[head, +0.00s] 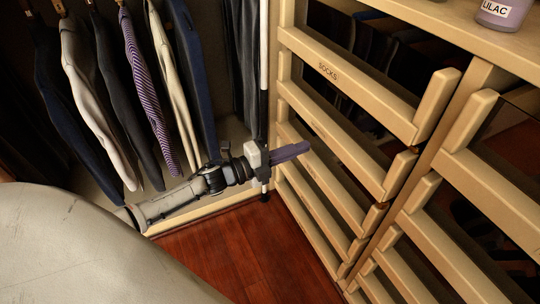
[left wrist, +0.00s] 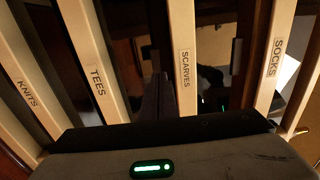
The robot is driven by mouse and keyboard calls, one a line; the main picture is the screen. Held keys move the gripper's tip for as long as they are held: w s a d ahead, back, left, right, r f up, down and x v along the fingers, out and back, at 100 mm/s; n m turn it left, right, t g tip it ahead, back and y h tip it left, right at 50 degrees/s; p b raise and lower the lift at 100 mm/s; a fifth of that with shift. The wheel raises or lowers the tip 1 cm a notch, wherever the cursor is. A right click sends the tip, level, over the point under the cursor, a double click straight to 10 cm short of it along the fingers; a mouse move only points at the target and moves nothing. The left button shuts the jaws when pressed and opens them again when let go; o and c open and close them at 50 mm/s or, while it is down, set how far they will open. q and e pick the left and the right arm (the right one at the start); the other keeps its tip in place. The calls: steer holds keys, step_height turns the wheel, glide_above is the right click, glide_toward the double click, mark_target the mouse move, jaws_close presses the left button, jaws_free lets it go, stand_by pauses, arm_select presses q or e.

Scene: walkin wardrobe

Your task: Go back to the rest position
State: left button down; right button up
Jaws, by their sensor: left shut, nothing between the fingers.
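My left gripper (head: 289,152) is shut and empty in the head view. Its arm comes in from the left, and the fingers point right toward the wooden drawer fronts. I cannot tell whether the fingertips touch a drawer. In the left wrist view the closed fingers (left wrist: 158,98) show dark in front of the drawers, between the fronts labelled TEES and SCARVES. My right gripper is not in view.
A drawer unit with a SOCKS drawer (head: 328,72) stands at the right. A LILAC jar (head: 503,12) is on its top. Clothes (head: 150,90) hang at the left behind my arm. Red wood floor (head: 250,250) is clear below. The wrist view shows the SCARVES drawer (left wrist: 184,68).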

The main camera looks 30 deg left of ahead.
arm_select(q)
steer(key=p+v, duration=0.1)
steer(key=v, duration=0.7)
steer(key=shift+s, duration=0.15)
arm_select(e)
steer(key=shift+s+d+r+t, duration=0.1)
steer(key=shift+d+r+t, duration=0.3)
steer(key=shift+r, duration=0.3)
